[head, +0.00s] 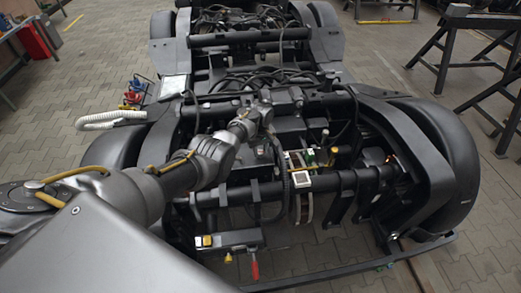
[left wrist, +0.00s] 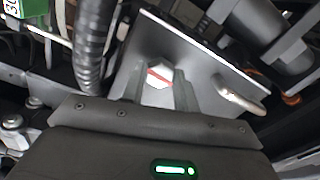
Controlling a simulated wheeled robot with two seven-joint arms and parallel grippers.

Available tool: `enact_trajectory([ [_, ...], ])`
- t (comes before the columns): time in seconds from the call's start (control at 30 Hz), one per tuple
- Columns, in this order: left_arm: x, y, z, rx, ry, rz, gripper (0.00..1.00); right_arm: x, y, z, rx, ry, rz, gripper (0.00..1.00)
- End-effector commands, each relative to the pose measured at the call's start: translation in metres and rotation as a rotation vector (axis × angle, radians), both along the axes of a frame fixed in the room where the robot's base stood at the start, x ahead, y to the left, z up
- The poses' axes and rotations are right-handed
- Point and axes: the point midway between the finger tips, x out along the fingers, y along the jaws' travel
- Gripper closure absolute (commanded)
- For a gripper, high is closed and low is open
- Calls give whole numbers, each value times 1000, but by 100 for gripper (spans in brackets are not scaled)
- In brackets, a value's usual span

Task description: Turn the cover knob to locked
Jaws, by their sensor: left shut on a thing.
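The cover knob (left wrist: 160,72) is a pale, faceted knob with a red line across its face, slanting slightly down to the right. It sits on a grey metal cover plate (left wrist: 195,62). My left gripper (left wrist: 160,92) is shut on the knob, one dark finger on each side. In the head view my left arm reaches in from the left, and its gripper (head: 264,112) is over the middle of the near bogie (head: 330,180). The knob is too small or hidden to make out there. My right gripper is not in view.
A ribbed black hose (left wrist: 92,45) runs close to the left of the plate. A pale rounded handle (left wrist: 238,98) lies to its right. Dark pipes and cables crowd around. A red-handled lever (head: 255,268) is at the bogie's front. Trestles (head: 470,45) stand at the right.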

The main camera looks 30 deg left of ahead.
Motion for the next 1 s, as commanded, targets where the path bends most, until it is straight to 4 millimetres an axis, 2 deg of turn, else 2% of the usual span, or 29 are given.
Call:
enact_trajectory([
  [0.5,-1,1,0,0,4,-466,93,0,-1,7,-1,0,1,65],
  [1.0,0,0,-1,1,2,-942,93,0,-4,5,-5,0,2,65],
])
